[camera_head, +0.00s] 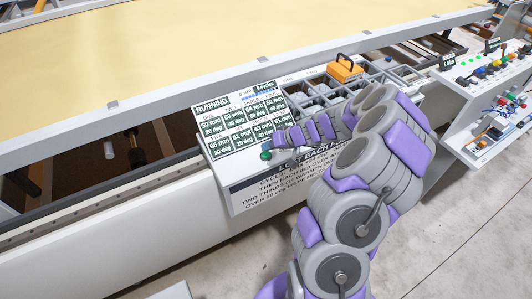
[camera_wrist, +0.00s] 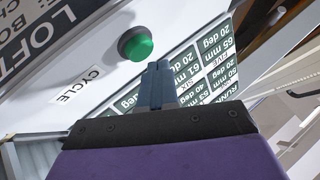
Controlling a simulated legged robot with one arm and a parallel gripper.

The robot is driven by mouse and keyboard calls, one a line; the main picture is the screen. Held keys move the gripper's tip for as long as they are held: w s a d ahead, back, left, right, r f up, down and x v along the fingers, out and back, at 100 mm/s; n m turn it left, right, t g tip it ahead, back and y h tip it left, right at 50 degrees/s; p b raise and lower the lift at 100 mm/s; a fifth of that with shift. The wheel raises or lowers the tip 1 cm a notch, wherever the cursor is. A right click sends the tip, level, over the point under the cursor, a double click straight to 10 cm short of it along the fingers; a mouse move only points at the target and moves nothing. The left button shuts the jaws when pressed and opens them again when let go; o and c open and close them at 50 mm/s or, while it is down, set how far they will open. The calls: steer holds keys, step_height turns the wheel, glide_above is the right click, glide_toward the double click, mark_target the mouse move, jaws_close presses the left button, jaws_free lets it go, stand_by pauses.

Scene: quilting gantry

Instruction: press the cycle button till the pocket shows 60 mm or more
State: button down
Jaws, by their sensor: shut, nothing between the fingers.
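The green cycle button (camera_head: 266,155) sits at the front left of the control panel. In the wrist view the button (camera_wrist: 136,45) is a green dome in a dark ring, near a CYCLE label (camera_wrist: 76,86). My gripper (camera_wrist: 157,66) is shut and empty, its tip close beside the button; I cannot tell whether they touch. In the head view my gripper (camera_head: 275,143) reaches the panel from the right. The dark display (camera_head: 225,124) reads RUNNING. Its pocket cells show mm and deg values; 50, 53, 65 and 61 mm are readable, and some cells are partly hidden by my gripper.
An orange box with a black handle (camera_head: 345,69) stands behind a divided grey tray (camera_head: 318,90). A long pale quilting bed (camera_head: 200,40) spans the back. A side panel (camera_head: 490,75) with coloured knobs stands at right. Grey floor (camera_head: 450,240) is clear at front right.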

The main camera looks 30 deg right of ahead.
mark_target(268, 154)
steer(key=shift+r, duration=0.1)
steer(key=shift+r+p, duration=1.05)
steer(key=shift+r, duration=1.4)
